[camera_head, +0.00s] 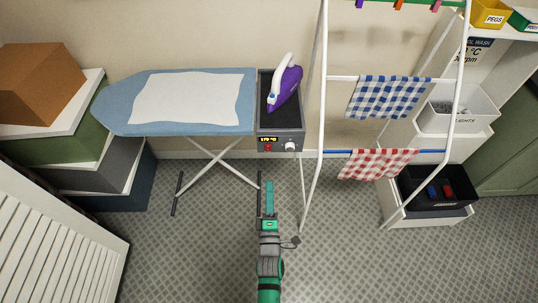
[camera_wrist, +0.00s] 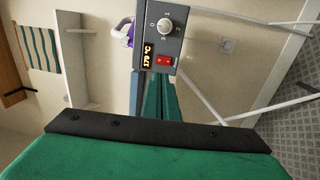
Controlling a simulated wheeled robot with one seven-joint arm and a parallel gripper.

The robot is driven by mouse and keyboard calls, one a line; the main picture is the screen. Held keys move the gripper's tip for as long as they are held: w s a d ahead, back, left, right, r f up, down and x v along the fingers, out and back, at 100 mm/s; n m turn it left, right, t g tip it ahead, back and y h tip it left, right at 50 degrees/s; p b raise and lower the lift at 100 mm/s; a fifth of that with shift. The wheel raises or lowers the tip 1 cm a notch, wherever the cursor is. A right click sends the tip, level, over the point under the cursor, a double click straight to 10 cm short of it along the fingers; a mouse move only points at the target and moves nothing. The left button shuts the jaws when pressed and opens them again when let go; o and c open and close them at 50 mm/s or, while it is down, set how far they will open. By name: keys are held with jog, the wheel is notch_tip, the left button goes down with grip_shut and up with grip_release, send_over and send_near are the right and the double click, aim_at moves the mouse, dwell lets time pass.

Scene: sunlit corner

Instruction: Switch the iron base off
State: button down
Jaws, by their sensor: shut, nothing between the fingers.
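The iron base (camera_head: 281,141) is a dark grey box at the right end of the ironing board. Its front panel has a lit orange temperature display (camera_head: 268,139), a red rocker switch (camera_head: 268,148) and a white dial (camera_head: 290,146). The purple and white iron (camera_head: 287,87) rests on top. In the wrist view the panel appears turned, with the red switch (camera_wrist: 165,61) beside the lit display (camera_wrist: 147,56) and the dial (camera_wrist: 166,26). My green gripper (camera_head: 269,185) is shut and empty, in front of and below the panel. Its fingertips (camera_wrist: 158,80) appear close to the switch; contact cannot be told.
The blue ironing board (camera_head: 115,105) with a white cloth (camera_head: 187,98) extends left. A white drying rack (camera_head: 313,130) with checked cloths stands close on the right. Shelves with bins (camera_head: 458,112) are farther right. Stacked boxes stand at left. The floor (camera_head: 200,235) in front is clear.

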aim_at(269, 147)
jog(key=shift+w, duration=0.1)
jog(key=w, duration=0.4)
jog(key=w+r, duration=0.1)
jog(key=w, duration=0.8)
jog(key=shift+w+r, duration=0.35)
